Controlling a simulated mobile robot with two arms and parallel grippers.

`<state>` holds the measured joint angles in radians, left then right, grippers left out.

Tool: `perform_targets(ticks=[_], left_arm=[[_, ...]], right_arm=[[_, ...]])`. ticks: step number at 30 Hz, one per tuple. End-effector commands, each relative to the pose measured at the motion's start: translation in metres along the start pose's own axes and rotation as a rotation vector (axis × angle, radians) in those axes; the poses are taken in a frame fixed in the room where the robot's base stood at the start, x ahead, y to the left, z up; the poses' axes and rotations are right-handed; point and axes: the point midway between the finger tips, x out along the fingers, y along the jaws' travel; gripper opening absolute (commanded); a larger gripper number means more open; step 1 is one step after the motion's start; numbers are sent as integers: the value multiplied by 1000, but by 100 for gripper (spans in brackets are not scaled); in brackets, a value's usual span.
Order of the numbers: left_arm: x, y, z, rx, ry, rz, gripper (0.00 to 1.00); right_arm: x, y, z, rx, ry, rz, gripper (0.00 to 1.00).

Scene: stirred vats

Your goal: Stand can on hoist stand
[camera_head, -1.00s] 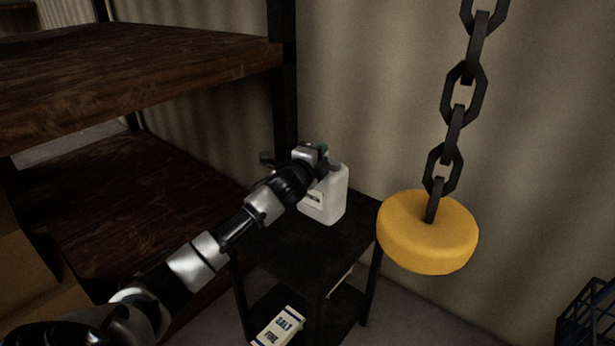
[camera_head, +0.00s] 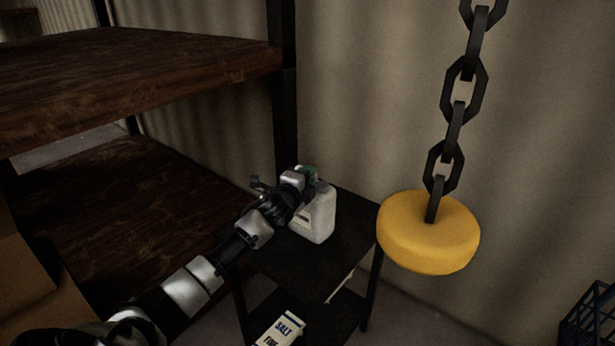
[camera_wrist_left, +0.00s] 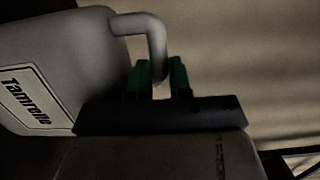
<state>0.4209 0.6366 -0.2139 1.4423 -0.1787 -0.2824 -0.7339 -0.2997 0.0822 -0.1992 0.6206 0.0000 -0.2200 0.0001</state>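The can (camera_head: 317,216) is a pale, upright jug with a dark cap and a small label, over the top of the black stand (camera_head: 290,262). I cannot tell whether its base touches the stand. My left gripper (camera_head: 307,174) reaches in from the left at the can's top. In the left wrist view, its green fingertips (camera_wrist_left: 158,80) sit on both sides of the can's handle (camera_wrist_left: 153,32), shut on it. The can's labelled side (camera_wrist_left: 35,100) fills the left there. The arm hides part of the can in the head view. My right gripper is out of view.
A yellow weight (camera_head: 428,236) hangs on a dark chain (camera_head: 455,120) right of the stand. A salt box (camera_head: 280,330) is on the stand's lower shelf. Dark wooden shelving (camera_head: 130,85) stands to the left. A blue crate (camera_head: 590,318) is at the lower right.

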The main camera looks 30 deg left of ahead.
Motion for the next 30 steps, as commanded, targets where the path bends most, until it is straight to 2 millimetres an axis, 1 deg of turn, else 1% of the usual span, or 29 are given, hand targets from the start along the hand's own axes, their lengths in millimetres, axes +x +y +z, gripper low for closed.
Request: perform_targets(ticks=[1, 4, 5, 11, 14, 16, 20, 30], left_arm=[[0, 0, 0, 0, 0, 1, 27], [0, 0, 0, 0, 0, 1, 42], [0, 0, 0, 0, 0, 1, 44], [0, 0, 0, -1, 0, 1, 44], [0, -4, 0, -1, 0, 0, 44], [-4, -2, 0, -1, 1, 2, 44], [-21, -1, 0, 1, 1, 3, 44], [-87, -2, 0, 1, 1, 3, 44]], right_arm=[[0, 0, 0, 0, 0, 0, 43], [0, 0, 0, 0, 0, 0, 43], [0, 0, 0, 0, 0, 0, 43], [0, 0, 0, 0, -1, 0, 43], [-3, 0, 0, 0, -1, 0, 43], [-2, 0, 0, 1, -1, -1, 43], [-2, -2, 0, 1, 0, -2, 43], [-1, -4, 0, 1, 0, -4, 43]])
